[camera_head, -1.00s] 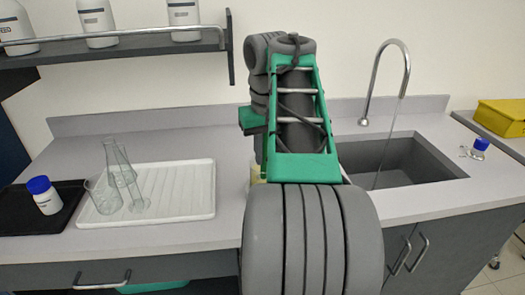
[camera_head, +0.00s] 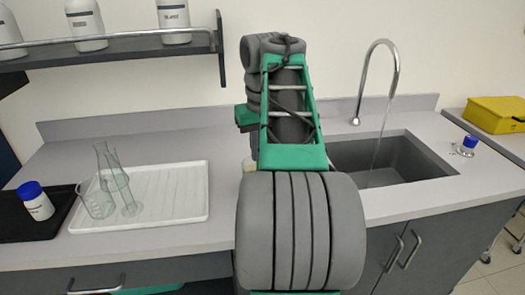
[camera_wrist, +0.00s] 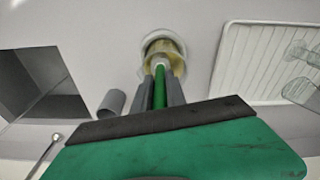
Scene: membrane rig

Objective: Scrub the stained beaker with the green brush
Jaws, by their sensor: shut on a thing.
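The stained beaker (camera_wrist: 150,45) stands on the counter in the wrist view, with a yellow-brown film inside. The green brush (camera_wrist: 160,88) shows as a green handle between my fingers; its far end reaches into the beaker's mouth, and its bristles cannot be made out clearly. My gripper (camera_wrist: 162,95) is shut on the brush handle, just outside the beaker. In the head view my arm hides the gripper and the brush; only a small pale yellowish patch, likely the beaker (camera_head: 249,165), shows at the arm's left edge.
A white drying rack (camera_head: 185,190) with clear glassware (camera_head: 112,170) stands left of my arm. A black tray (camera_head: 30,228) holds a blue-capped bottle (camera_head: 37,205). The sink (camera_head: 410,165), with water running, is at the right. A grey cylinder (camera_wrist: 111,103) shows near the beaker.

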